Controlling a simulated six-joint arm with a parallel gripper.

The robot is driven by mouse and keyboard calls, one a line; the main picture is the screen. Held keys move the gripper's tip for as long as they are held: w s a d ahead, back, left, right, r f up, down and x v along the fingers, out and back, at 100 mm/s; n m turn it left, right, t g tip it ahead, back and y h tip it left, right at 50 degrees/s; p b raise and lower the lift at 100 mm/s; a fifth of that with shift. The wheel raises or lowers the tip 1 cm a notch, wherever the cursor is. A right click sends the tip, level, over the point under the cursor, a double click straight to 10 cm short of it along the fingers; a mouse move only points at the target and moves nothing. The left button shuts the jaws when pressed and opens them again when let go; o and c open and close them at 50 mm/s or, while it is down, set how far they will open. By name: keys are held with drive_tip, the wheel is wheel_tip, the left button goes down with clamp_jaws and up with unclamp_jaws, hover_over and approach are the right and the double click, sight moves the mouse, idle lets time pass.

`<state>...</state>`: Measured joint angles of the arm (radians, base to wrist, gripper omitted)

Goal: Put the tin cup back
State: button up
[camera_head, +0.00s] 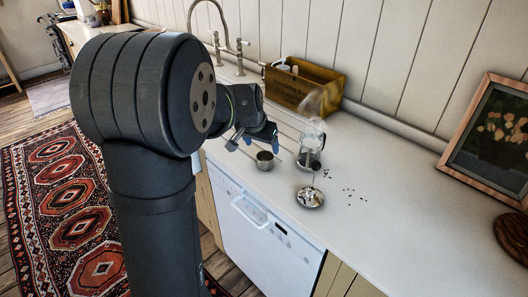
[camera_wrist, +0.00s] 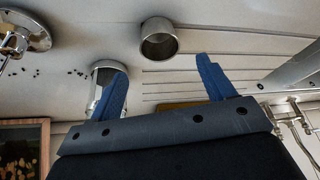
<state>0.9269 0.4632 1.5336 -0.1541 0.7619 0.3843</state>
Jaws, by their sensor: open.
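The tin cup (camera_head: 265,161) is a small grey metal cup standing upright on the white counter, near its front edge. In the wrist view the cup (camera_wrist: 159,42) shows beyond the fingertips, between their lines, with its dark open mouth visible. My gripper (camera_head: 253,141) is close to the cup on its upper-left side in the head view. It also shows in the wrist view (camera_wrist: 162,78), with its two blue fingers spread apart and nothing between them. The cup appears clear of both fingers.
A glass coffee press (camera_head: 311,148) stands close right of the cup; the left finger partly hides it in the wrist view. Its shiny lid with plunger (camera_head: 310,198) lies in front, beside scattered dark beans (camera_head: 349,191). A wooden crate (camera_head: 296,88), tap (camera_head: 218,42) and framed picture (camera_head: 488,140) stand behind.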

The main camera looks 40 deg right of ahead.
sight(266, 156)
drive_tip(key=v, duration=0.4)
drive_tip(key=x, duration=1.2)
drive_tip(key=shift+f, duration=0.15)
wheel_tip(266, 156, up, 2)
drive_tip(key=shift+r, duration=0.65)
